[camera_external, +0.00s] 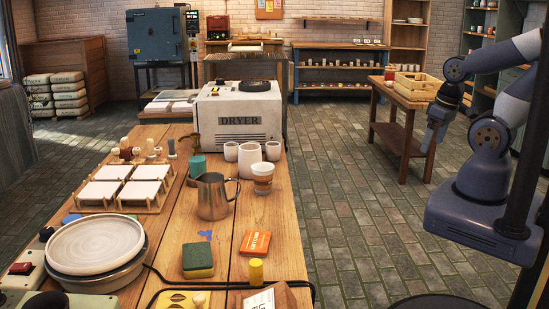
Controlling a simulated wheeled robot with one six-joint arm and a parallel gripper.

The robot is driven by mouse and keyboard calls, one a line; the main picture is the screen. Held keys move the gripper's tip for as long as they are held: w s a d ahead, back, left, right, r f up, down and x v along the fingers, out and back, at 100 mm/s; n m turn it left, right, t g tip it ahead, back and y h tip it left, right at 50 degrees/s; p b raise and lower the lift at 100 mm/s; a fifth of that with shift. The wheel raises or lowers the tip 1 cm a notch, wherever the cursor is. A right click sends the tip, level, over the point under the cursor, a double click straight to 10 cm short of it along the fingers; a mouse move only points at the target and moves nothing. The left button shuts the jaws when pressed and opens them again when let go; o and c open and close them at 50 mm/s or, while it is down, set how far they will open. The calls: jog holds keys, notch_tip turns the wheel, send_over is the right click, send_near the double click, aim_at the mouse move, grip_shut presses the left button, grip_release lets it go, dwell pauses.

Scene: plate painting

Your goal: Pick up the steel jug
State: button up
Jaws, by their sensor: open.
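The steel jug (213,197) stands upright on the wooden table (213,258), near its middle. It is a grey metal pitcher with a handle on its right side. My gripper (428,143) hangs at the right of the view, above the floor and well to the right of the table, pointing downward. It is apart from the jug and holds nothing that I can see. The gap between its fingers is too small to make out clearly.
White cups (249,158) and a dryer (240,115) stand behind. A tile rack (125,187) is at the left. A green sponge (198,260) and orange box (256,242) lie in front. Open floor separates my arm and the table.

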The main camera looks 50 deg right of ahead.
aim_at(219, 195)
jog(key=shift+s+f, duration=0.1)
jog(key=c, duration=1.6)
